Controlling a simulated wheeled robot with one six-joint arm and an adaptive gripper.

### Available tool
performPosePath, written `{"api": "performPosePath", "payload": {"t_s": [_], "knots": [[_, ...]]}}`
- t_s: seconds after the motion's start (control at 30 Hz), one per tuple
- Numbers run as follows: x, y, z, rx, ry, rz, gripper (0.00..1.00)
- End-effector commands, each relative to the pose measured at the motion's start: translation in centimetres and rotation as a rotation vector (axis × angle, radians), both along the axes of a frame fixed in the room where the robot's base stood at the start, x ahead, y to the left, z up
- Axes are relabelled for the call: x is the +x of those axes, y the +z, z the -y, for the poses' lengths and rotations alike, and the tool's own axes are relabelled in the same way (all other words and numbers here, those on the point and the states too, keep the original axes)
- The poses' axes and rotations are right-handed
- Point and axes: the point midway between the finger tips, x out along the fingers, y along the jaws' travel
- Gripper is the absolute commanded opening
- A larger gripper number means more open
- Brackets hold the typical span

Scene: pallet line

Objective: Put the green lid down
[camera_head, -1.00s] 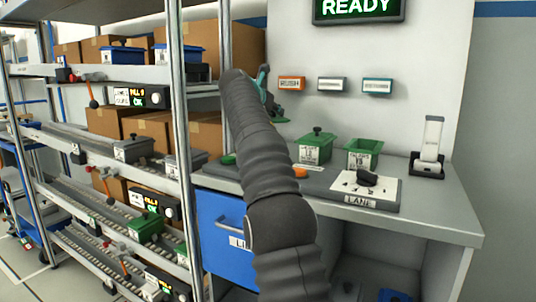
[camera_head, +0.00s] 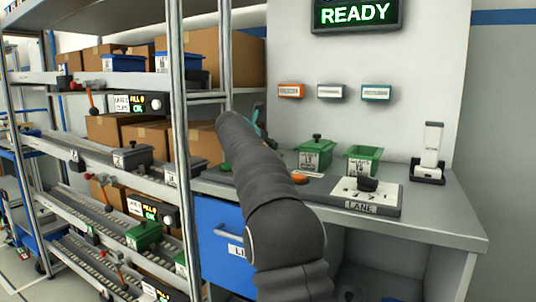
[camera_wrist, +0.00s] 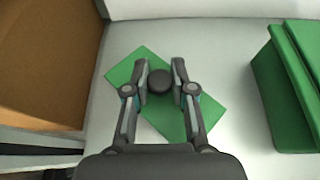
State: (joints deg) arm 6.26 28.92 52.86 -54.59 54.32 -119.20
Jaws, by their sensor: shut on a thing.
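The green lid (camera_wrist: 130,72) is a flat square plate lying turned at an angle under my gripper in the wrist view. Its round black knob (camera_wrist: 160,81) is between the fingertips. My gripper (camera_wrist: 161,76) is shut on that knob. In the head view my gripper (camera_head: 259,118) shows only partly behind my arm, low over the back left of the workbench, and the lid is hidden there. Whether the lid touches the grey surface below it, I cannot tell.
An open green bin (camera_head: 362,167) and a lidded green bin (camera_head: 315,158) stand on the workbench (camera_head: 440,215). A green bin (camera_wrist: 283,95) is at right in the wrist view, a cardboard box (camera_wrist: 45,60) at left. A shelf post (camera_head: 228,60) stands close left.

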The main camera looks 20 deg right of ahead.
Motion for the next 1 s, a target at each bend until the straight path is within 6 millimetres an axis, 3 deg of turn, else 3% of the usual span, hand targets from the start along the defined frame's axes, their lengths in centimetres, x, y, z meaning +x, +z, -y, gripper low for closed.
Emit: {"api": "performPosePath", "payload": {"t_s": [0.03, 0.13, 0.53, 0.57, 0.63, 1.0], "knots": [[0.0, -1.2, 0.0, 0.001, 0.000, -0.002, 0.03], [0.0, -2.0, 0.0, -0.001, 0.000, -0.001, 0.03], [0.0, -2.3, 0.0, 0.001, 0.000, 0.001, 0.03], [0.0, -2.2, 0.0, 0.001, 0.000, 0.001, 0.29], [0.0, -2.2, 0.0, 0.001, 0.000, 0.001, 0.47], [0.0, -1.9, 0.0, 0.001, 0.000, 0.001, 0.49]]}}
